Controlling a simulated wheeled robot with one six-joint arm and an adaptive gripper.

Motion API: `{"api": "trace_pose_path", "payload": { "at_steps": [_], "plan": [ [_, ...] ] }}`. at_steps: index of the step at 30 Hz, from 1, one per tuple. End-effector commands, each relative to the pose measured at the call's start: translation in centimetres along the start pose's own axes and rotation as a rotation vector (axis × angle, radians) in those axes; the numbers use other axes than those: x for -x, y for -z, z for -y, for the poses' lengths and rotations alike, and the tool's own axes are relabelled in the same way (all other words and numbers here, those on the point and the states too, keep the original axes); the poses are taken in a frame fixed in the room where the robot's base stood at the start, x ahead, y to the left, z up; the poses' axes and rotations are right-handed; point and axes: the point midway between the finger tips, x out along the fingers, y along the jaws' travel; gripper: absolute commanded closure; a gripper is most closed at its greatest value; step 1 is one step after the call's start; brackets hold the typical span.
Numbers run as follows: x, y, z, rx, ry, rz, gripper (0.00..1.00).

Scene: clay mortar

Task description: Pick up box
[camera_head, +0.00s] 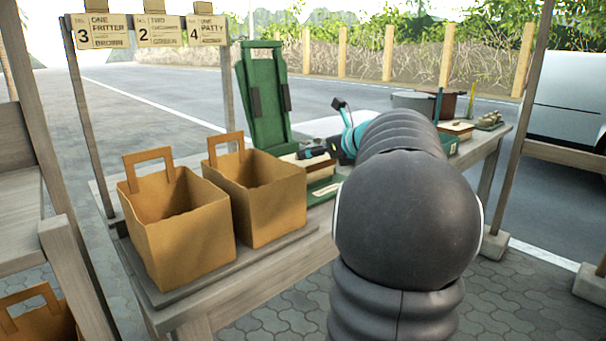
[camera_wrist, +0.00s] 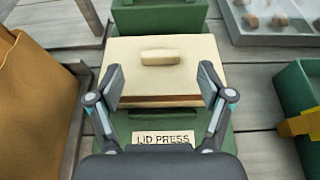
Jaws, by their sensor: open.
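In the wrist view a pale cream box (camera_wrist: 148,62) with a small raised handle on its lid sits on a green stand labelled "LID PRESS" (camera_wrist: 160,138). My gripper (camera_wrist: 162,85) is open, with one finger on each side of the box's near part. I cannot tell whether the fingers touch it. In the head view my arm hides much of the table's middle. Part of the pale box (camera_head: 320,168) and the green press base (camera_head: 322,192) show left of my arm.
Two brown paper bags (camera_head: 180,222) (camera_head: 262,200) stand on a grey tray at the table's left. A tall green upright (camera_head: 262,95) rises behind the box. In the wrist view, a tray with brown lumps (camera_wrist: 265,20) and a green bin (camera_wrist: 300,100) lie to the right.

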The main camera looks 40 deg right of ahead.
Motion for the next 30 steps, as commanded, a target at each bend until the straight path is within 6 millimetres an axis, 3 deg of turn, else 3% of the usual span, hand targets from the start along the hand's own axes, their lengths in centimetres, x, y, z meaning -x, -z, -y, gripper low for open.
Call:
{"api": "trace_pose_path", "payload": {
  "at_steps": [7, 16, 25, 30],
  "plan": [
    [-3.5, -0.2, 0.0, 0.0, -0.002, 0.0, 0.21],
    [-4.1, -0.2, 0.0, 0.0, 0.0, 0.0, 0.23],
    [-4.1, -0.2, 0.0, 0.0, 0.0, 0.0, 0.98],
    [-4.1, -0.2, 0.0, 0.0, 0.0, 0.0, 1.0]
  ]
}}
